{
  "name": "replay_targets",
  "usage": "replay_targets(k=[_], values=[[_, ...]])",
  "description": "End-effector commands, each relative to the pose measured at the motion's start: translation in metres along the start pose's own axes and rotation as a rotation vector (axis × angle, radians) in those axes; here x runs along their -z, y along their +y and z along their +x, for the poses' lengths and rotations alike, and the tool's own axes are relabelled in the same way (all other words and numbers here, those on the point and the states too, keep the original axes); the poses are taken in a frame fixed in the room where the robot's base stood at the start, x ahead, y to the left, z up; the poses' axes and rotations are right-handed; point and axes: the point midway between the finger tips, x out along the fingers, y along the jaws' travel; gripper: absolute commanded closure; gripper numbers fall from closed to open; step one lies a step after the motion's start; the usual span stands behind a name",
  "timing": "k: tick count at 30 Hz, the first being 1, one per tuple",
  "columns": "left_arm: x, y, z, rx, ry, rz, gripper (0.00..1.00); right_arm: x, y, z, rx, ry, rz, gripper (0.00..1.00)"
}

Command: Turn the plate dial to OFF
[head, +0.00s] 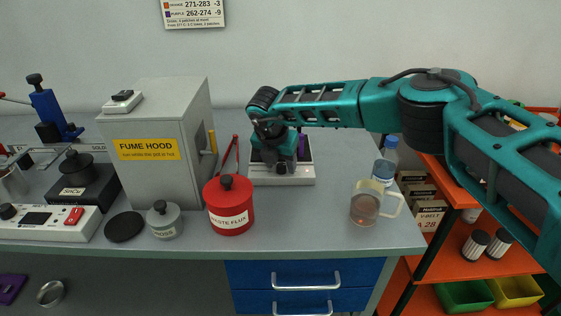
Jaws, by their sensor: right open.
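My left gripper is not in view.
A red waste flux pot (231,209) stands just left of the unit, beside the grey fume hood (165,170). A glass mug (368,204) and a bottle (384,170) stand to the right. A control box (50,222) is at far left. The front middle of the bench is clear.

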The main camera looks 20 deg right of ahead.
Motion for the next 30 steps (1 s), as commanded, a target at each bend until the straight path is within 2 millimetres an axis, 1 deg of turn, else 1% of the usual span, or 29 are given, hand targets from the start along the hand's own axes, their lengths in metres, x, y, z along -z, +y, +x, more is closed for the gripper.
replay_targets(k=[4,18,20,30], values=[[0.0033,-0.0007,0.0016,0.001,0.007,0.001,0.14,0.0001,-0.0001,0.0,0.0,0.0,0.0,0.5],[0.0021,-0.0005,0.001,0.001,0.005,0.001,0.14,-0.0001,-0.0003,-0.0003,0.001,0.0,0.0,0.95],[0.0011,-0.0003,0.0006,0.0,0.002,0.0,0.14,-0.0001,-0.0003,-0.0003,0.001,0.0,0.0,1.0],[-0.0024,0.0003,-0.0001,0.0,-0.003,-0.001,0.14,-0.0007,-0.0014,0.0002,-0.015,0.0,-0.037,1.0]])
